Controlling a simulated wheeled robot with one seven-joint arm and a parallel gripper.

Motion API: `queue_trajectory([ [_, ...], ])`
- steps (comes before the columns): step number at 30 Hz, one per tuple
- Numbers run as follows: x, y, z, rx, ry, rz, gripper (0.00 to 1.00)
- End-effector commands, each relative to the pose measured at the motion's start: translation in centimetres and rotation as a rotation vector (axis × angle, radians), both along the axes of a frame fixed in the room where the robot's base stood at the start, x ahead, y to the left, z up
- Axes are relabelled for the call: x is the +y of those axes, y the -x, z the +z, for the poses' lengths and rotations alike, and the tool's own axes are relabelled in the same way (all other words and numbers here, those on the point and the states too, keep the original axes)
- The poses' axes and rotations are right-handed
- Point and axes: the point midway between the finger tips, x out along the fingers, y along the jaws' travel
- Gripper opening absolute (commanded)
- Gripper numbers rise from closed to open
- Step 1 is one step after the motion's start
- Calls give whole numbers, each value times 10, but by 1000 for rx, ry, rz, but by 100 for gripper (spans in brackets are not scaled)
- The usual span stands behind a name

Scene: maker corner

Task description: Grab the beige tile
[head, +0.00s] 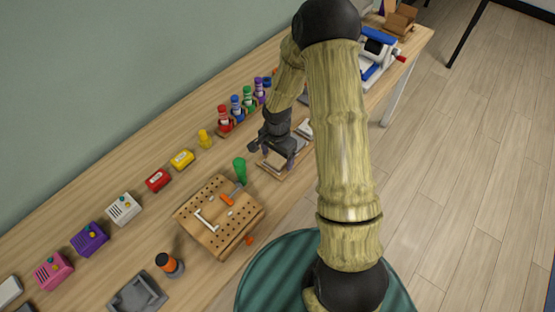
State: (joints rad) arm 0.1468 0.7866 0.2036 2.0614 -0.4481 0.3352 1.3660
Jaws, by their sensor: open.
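My gripper (277,156) points down over the workbench, open, just above a small tray (288,177). A pale beige tile (274,163) lies in the tray, directly below and between the fingers. The gripper and wrist hide part of the tile and tray. I cannot tell whether the fingers touch the tile. Another pale, whitish piece (304,129) shows to the right of the gripper, partly behind my arm.
A wooden pegboard block (212,240) with tools and a green cylinder (240,170) stand left of the gripper. Several coloured bottles (236,106) line the back. A blue-and-white machine (375,50) is at the far end. Boxes stand along the lower left.

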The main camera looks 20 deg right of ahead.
Motion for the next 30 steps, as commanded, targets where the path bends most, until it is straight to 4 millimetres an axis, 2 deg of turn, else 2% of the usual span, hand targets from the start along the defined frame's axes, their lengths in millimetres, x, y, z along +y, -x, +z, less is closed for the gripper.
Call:
queue_trajectory([
  [2, 0, 0, 0, 0, 0, 0, 78],
  [9, 0, 0, 0, 0, 0, 0, 32],
  [20, 0, -1, 6, -3, 0, 0, 31],
  [26, -1, -1, 34, -4, 1, -2, 31],
  [30, 0, -1, 63, -6, 1, -2, 31],
])
